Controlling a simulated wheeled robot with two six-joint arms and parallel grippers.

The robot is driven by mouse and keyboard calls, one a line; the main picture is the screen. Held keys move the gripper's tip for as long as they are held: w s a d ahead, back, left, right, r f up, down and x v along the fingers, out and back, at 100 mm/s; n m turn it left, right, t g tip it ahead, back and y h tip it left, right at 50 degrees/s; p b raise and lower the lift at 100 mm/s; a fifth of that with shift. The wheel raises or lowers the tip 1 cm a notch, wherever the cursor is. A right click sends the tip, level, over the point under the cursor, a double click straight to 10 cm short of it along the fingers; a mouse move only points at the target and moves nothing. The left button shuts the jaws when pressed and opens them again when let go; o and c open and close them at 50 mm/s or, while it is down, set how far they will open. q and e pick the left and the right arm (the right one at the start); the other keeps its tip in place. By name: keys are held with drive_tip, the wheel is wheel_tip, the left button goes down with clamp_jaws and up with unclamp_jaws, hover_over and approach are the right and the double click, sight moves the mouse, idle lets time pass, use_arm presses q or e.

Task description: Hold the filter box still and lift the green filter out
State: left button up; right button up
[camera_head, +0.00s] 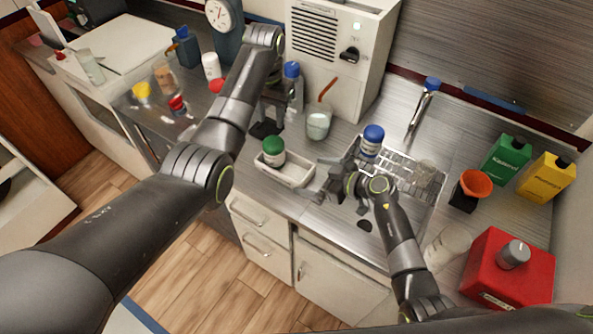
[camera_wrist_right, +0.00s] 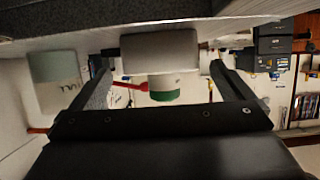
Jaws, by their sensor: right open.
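The filter box (camera_head: 291,180) is a small open white tray on the steel counter near its front edge. The green filter (camera_head: 273,151), a white body with a green top, stands upright in its left part. In the right wrist view the box (camera_wrist_right: 160,50) and the green top (camera_wrist_right: 164,97) appear upside down. My right gripper (camera_head: 318,186) is open at the right end of the box, with its fingers to either side of it in the wrist view; contact is unclear. My left gripper (camera_head: 265,129) is behind the filter, apart from it; its opening is unclear.
A blue-capped jar (camera_head: 372,140) stands by a wire rack (camera_head: 415,180) to the right. A glass beaker (camera_head: 318,123) and a blue-capped bottle (camera_head: 292,85) stand behind. A red can (camera_head: 510,270) is at the right. The counter's front edge is close to the box.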

sight(282, 168)
drive_tip(key=shift+x, duration=3.35)
